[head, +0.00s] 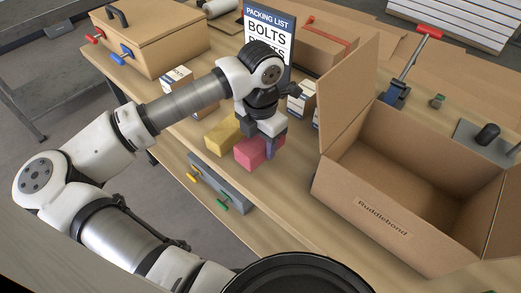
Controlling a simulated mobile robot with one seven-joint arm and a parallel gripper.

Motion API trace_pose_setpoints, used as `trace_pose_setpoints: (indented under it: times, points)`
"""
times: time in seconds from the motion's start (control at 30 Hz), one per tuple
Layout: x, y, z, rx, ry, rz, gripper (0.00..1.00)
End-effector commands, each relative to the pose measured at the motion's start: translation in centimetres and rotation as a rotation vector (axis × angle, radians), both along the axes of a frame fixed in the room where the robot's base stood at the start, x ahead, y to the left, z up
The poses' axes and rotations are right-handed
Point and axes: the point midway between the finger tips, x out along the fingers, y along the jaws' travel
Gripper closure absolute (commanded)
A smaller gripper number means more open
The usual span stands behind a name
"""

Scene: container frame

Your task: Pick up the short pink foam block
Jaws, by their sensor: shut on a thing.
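A pink foam block (249,153) is near the front edge of the wooden table, below my gripper (266,146). My gripper points down with its fingers around the block and is shut on it. The fingers hide part of the block's right end. Whether the block rests on the table or is slightly raised, I cannot tell. A yellow foam block (223,136) lies just behind and left of the pink one, close to it.
An open cardboard box (380,213) stands to the right. A packing list sign (268,30), small cartons (176,80) and a closed cardboard case (150,45) stand behind. A red-handled tool (428,32) is behind the box. Bare table lies between the pink block and the box.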

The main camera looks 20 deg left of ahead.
Motion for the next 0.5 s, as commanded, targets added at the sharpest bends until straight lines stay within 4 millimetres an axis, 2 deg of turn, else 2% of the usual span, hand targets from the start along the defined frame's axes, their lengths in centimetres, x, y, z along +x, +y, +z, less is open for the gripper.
trace_pose_setpoints:
  times: [0.3,0.5]
  points:
    - [0.1,0.0,9.3,0.004,-0.004,0.001,0.72]
    - [0.0,-0.1,13.7,0.002,-0.002,-0.002,0.72]
